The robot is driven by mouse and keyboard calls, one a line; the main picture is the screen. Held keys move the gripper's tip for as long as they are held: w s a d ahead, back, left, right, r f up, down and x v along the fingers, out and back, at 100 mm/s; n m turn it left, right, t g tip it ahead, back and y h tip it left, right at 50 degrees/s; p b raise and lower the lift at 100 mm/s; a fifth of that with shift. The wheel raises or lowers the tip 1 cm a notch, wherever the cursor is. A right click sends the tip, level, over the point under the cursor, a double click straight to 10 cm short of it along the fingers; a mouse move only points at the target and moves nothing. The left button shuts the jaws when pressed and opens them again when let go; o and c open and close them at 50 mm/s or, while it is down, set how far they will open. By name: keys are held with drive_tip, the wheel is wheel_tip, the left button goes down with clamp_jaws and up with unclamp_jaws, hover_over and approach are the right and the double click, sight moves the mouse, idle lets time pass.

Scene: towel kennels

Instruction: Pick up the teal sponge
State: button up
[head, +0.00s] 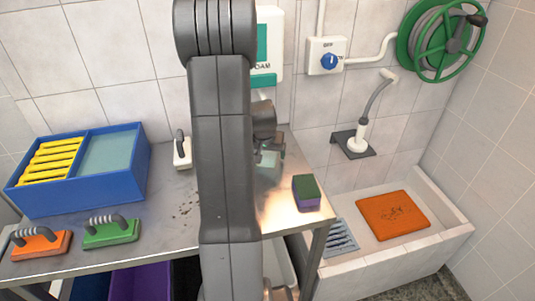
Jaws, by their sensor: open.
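A small pale teal block (267,158), which looks like the teal sponge, lies on the metal table and is partly hidden behind my arm. My gripper (271,145) is at the same spot in the picture, just above or around the block. Its jaws are open; my arm covers much of them, so I cannot tell whether they touch the block.
A green and purple sponge (307,192) lies near the table's right edge. A blue two-part tray (85,190), orange brush (40,245), green brush (111,233) and white brush (182,154) stand left. A tub (440,232) holding an orange mat (392,215) is right.

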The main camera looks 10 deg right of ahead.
drive_tip(key=c, duration=1.1)
drive_tip(key=shift+c, duration=0.2)
drive_tip(key=shift+r, duration=0.2)
